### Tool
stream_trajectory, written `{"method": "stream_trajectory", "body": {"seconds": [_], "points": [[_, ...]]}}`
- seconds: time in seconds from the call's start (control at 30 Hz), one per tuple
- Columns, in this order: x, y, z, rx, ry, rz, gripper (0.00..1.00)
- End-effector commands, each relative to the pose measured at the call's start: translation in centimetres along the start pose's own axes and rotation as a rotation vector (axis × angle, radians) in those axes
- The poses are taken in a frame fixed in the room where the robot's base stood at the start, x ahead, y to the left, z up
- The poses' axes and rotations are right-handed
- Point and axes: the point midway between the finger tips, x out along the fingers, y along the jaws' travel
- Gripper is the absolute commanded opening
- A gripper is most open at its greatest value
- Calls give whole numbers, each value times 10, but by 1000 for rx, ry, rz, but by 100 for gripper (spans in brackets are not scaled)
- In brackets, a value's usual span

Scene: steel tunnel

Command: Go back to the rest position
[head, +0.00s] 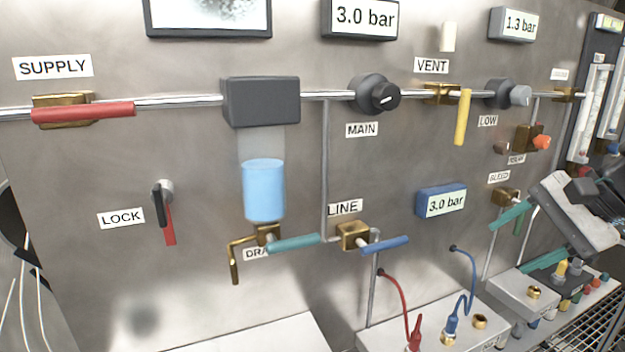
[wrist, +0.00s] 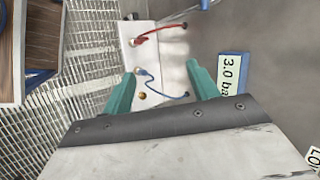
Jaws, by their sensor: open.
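My gripper (head: 512,248) is at the right in the head view, with its pale body and teal fingers in front of the wall near the BLEED valve (head: 505,195). In the wrist view my gripper (wrist: 160,70) shows its two teal fingers wide apart with nothing between them. Behind them is the pale box (wrist: 150,60) with the red cable (wrist: 160,32) and the blue cable (wrist: 150,80). The fingers look clear of these, but the exact gap cannot be told. Part of the lower right wall is hidden behind my arm.
A steel wall carries the red SUPPLY handle (head: 85,112), yellow VENT handle (head: 463,117), MAIN knob (head: 378,95), blue LINE handle (head: 385,244) and blue 3.0 bar display (head: 441,202). Pale boxes and a wire grating (head: 590,325) lie below. Open space lies before the left wall.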

Motion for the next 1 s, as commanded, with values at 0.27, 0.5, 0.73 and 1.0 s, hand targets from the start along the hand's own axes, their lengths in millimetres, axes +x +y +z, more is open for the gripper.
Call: {"method": "stream_trajectory", "body": {"seconds": [0.27,0.5,0.73,1.0], "points": [[22,106,94,-724,-52,574,59],[24,114,123,-976,-40,636,59],[25,110,129,-1009,-45,628,59],[25,110,128,-1006,-45,627,59]]}}
